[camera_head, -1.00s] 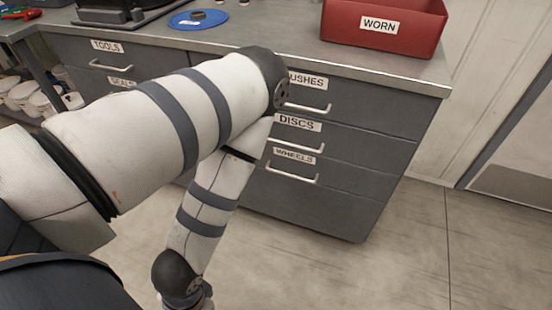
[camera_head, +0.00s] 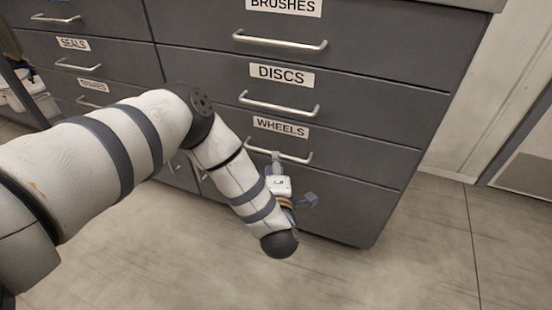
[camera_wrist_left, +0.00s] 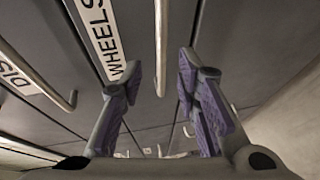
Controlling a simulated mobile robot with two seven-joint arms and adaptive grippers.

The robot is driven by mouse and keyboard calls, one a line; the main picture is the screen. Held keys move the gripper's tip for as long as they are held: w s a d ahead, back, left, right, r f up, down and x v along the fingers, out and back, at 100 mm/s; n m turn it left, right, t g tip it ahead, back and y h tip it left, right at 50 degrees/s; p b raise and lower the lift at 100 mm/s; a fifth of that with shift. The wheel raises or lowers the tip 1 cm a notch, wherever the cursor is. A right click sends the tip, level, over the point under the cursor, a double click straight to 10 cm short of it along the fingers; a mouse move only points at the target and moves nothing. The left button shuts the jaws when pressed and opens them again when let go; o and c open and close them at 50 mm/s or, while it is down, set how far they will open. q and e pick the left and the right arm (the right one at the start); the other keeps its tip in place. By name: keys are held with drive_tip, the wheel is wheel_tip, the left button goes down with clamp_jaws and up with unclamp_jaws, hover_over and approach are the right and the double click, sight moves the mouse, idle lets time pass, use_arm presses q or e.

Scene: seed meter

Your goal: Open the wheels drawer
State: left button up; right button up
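The wheels drawer (camera_head: 350,165) is a dark grey drawer front below the discs drawer, with a white WHEELS label (camera_head: 281,127). It sits flush with the cabinet. Its light metal bar handle (camera_head: 300,160) shows below the label. My left gripper (camera_head: 293,178) is at this handle, partly hidden by its own wrist. In the left wrist view the gripper (camera_wrist_left: 159,64) is open, with purple-padded fingers apart. The handle bar (camera_wrist_left: 161,45) runs between the two fingers in that picture, touching neither visibly. How deep it lies between them I cannot tell. My right gripper is out of view.
The discs drawer (camera_head: 350,104) with its handle (camera_head: 280,106) is just above, and the brushes drawer (camera_head: 370,58) above that. All look shut. A seals drawer (camera_head: 105,58) is at the left. Bare floor (camera_head: 420,250) lies in front and to the right.

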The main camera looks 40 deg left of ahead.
use_arm(q)
drive_tip(key=b+x, duration=0.1)
drive_tip(key=x, duration=0.5)
drive_tip(key=shift+d, duration=0.1)
clamp_jaws()
